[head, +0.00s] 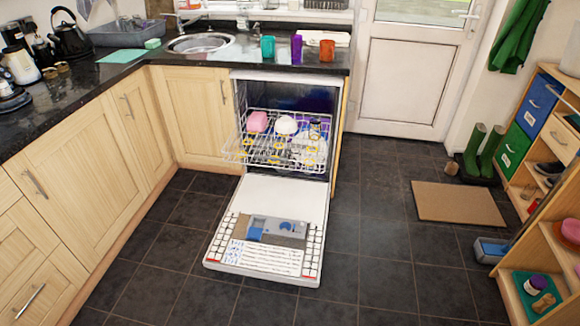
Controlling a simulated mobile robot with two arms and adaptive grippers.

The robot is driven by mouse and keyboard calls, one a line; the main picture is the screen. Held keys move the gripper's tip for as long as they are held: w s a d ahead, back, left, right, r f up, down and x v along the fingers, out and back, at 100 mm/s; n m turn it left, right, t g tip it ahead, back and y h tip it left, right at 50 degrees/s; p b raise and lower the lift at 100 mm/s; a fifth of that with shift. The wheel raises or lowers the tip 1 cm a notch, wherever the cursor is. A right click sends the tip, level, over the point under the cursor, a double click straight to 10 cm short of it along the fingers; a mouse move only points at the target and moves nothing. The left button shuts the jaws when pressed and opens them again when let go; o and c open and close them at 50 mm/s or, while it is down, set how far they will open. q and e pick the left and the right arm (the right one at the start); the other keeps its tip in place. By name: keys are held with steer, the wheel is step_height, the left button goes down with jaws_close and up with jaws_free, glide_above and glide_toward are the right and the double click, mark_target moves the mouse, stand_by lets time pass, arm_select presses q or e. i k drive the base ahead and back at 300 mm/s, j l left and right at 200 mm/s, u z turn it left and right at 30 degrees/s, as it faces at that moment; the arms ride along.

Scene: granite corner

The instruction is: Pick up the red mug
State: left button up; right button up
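On the black counter above the dishwasher stand three cups in a row. The rightmost is an orange-red cup (327,50), the closest match to the red mug; it is small in view and I cannot make out a handle. A purple cup (296,50) stands to its left, and a teal cup (268,48) further left, near the sink. Neither of my grippers is in view.
The dishwasher door (265,235) is folded down across the floor below the cups. Its upper rack (275,150) is pulled out and loaded. Dark floor tiles are clear to the right, up to a brown mat (458,203) and shelving (553,110).

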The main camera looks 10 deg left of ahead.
mark_target(327, 46)
steer(key=i+l+z, duration=0.3)
steer(key=i, duration=0.25)
steer(key=i+l, duration=0.15)
steer(key=i, duration=0.5)
steer(key=i+l+z, duration=0.15)
steer(key=i, duration=0.5)
steer(key=i+l, duration=0.15)
steer(key=i, duration=0.5)
steer(key=l+z, duration=0.05)
